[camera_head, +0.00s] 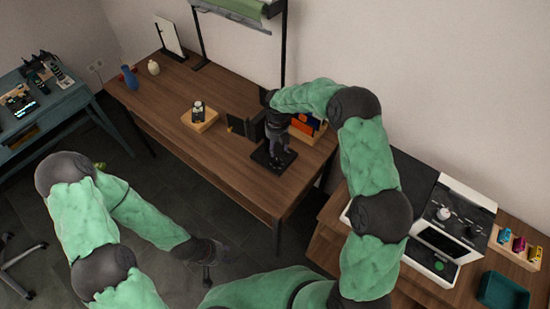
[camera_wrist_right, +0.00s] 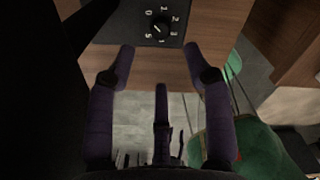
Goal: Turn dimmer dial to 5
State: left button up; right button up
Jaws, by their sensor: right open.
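The dimmer dial (camera_wrist_right: 160,27) is a small round black knob with a light mark, on a black panel (camera_wrist_right: 133,28) ringed by white numbers. I cannot tell which number the mark points at. My right gripper (camera_wrist_right: 158,62) is open, its dark purple fingers spread below the panel in the wrist view, with nothing between them and apart from the dial. In the head view the right gripper (camera_head: 275,135) is over the black panel base (camera_head: 262,160) near the table's front edge and hides the dial. My left gripper (camera_head: 207,262) hangs over the floor; its fingers are unclear.
The wooden table (camera_head: 225,165) also holds a small wooden block with a round device (camera_head: 200,116), dark upright panels (camera_head: 247,127) and a box of colourful items (camera_head: 306,125) close to the right arm. Vases (camera_head: 130,78) stand at the far left. A stove-like appliance (camera_head: 445,232) is at right.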

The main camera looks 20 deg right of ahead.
aim_at(277, 161)
notch_tip(277, 161, down, 9)
jog(key=shift+f+b, duration=0.1)
jog(key=shift+b, duration=0.6)
grip_shut()
